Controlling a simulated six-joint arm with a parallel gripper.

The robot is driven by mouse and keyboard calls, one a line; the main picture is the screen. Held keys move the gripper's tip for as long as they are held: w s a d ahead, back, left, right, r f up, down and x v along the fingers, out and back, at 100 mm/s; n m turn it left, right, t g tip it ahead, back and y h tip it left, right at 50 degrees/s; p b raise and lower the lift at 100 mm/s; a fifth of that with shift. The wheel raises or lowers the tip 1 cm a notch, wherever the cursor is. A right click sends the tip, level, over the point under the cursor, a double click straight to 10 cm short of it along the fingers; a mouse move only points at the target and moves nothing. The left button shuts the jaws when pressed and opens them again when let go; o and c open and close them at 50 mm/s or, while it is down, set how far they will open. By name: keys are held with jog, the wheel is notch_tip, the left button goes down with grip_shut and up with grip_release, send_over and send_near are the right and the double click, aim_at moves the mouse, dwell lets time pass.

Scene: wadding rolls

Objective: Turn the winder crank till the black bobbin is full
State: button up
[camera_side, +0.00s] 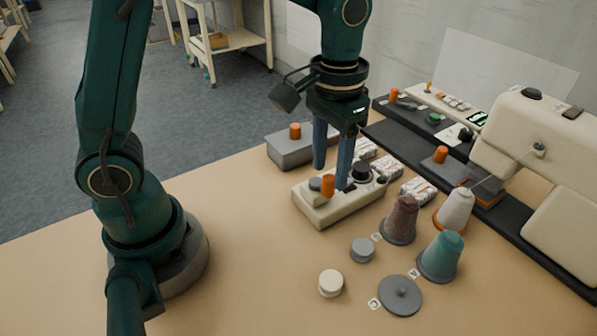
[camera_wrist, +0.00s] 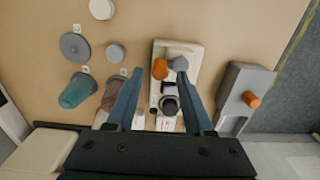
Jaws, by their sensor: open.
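The winder (camera_side: 337,212) is a cream box on the table, and it also shows in the wrist view (camera_wrist: 190,48). Its crank has an orange knob (camera_side: 328,186) and a grey hub (camera_wrist: 178,63). The black bobbin (camera_side: 361,172) sits at the winder's other end, and in the wrist view (camera_wrist: 169,105) it lies between my fingers; how much is wound on it is too small to tell. My gripper (camera_side: 331,177) is open and empty, pointing down over the winder. In the wrist view the orange knob (camera_wrist: 160,68) appears between the fingertips, with no clear contact.
A grey box with an orange knob (camera_side: 295,131) stands behind the winder. Brown (camera_side: 401,220), white (camera_side: 455,210) and teal (camera_side: 442,257) cones, a grey disc (camera_side: 400,296) and small pucks (camera_side: 330,283) stand nearby. A sewing machine (camera_side: 540,125) is at right.

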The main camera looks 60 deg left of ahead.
aim_at(329, 177)
jog(key=shift+f, duration=1.6)
grip_shut()
jog(key=shift+s+a, duration=0.2)
jog(key=shift+s, duration=0.3)
jog(key=shift+s+a, duration=0.15)
jog(key=shift+s, duration=0.3)
jog(key=shift+s+a, duration=0.5)
jog(key=shift+a, duration=0.3)
jog(key=shift+a, duration=0.1)
